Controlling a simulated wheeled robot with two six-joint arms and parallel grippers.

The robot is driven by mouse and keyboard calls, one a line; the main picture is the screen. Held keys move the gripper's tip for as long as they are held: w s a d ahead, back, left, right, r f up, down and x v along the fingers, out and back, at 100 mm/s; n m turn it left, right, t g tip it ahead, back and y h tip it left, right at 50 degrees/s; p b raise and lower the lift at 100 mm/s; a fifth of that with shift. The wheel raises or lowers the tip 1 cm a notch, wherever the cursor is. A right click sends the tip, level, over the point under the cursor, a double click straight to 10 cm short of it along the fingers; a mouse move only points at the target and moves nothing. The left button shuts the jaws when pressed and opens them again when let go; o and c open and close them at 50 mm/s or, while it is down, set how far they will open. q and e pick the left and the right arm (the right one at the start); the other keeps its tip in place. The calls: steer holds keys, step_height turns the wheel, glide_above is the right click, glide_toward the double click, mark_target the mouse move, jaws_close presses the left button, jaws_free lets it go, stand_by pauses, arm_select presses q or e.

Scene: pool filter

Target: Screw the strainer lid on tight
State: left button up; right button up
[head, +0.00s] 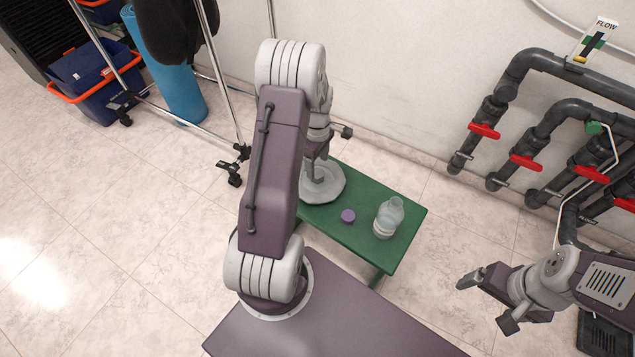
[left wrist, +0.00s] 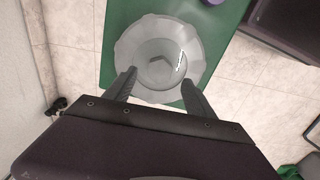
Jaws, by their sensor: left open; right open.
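The strainer lid (left wrist: 130,45) is a pale, see-through, scalloped disc with a raised round middle in the left wrist view. In the head view the lid (head: 334,190) shows at the left end of the green bench, partly hidden by my left arm. Whether the lid sits on a strainer body beneath cannot be told. My left gripper (left wrist: 162,84) is open, with its fingers apart over the near part of the lid, either side of the raised middle. Contact cannot be told. My right gripper (head: 488,301) is open and empty, right of the bench, over the floor.
A purple cap (head: 348,215) and a clear bottle (head: 388,217) stand on the green bench (head: 345,238). Grey pipes with red valve handles (head: 527,162) run along the wall at right. A metal rack, blue roll (head: 180,92) and blue crate (head: 95,80) stand at left.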

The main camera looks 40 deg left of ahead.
mark_target(317, 173)
arm_select(q)
step_height(317, 173, down, 5)
steer(key=b, duration=0.3)
steer(key=shift+r, duration=0.15)
jaws_close()
steer(key=shift+r, duration=0.15)
steer(key=shift+r+p, duration=0.35)
steer(key=shift+p, duration=0.1)
steer(key=r+p, duration=0.2)
steer(key=r, duration=0.1)
steer(key=r+p, duration=0.1)
steer(key=shift+w+d+r, duration=0.15)
steer(key=shift+w+d, duration=0.05)
steer(key=shift+d, duration=0.1)
steer(key=w+d+r+p, duration=0.4)
steer(key=d+r+p, duration=0.1)
steer(key=d, duration=0.5)
steer(key=shift+d+r, duration=0.2)
steer(key=shift+r, duration=0.3)
